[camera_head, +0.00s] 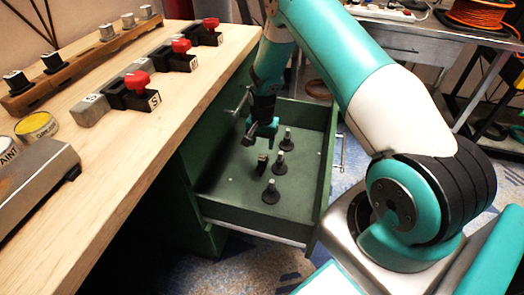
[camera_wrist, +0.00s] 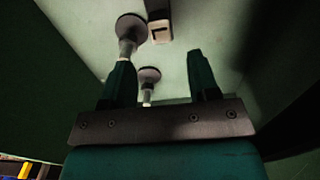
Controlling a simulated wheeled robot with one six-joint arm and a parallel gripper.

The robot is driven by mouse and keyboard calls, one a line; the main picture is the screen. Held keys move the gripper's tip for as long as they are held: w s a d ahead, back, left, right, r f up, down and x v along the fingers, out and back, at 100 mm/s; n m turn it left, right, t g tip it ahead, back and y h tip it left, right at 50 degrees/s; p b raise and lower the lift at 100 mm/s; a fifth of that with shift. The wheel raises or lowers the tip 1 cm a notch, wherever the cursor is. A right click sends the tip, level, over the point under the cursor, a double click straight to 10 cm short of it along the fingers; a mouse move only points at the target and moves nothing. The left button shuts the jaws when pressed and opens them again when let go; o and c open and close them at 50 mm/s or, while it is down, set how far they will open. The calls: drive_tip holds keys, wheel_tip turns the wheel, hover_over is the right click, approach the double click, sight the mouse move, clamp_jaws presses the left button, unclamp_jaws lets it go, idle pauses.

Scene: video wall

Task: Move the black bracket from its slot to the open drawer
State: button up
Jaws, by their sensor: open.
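A small dark block (camera_head: 262,165), which looks like the black bracket, stands on the floor of the open drawer (camera_head: 230,209). The block also shows in the wrist view (camera_wrist: 160,28), with a pale marked face, beyond my fingertips and apart from them. My gripper (camera_head: 262,134) is inside the drawer's outline, above the block. In the wrist view my gripper (camera_wrist: 160,62) has its two teal fingers spread, with nothing held between them. Black fixtures with red knobs (camera_head: 134,92) stand on the bench; I cannot tell which slot is the bracket's.
Three black-based pegs with silver stems (camera_head: 271,192) stand in the drawer near the block. The drawer's green walls surround my gripper. The wooden bench (camera_head: 140,150) on the left holds a wooden rack (camera_head: 80,65), a grey block (camera_head: 90,110) and a yellow tin (camera_head: 37,126).

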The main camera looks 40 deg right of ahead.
drive_tip(key=shift+r, duration=1.95)
drive_tip(key=shift+r, duration=0.1)
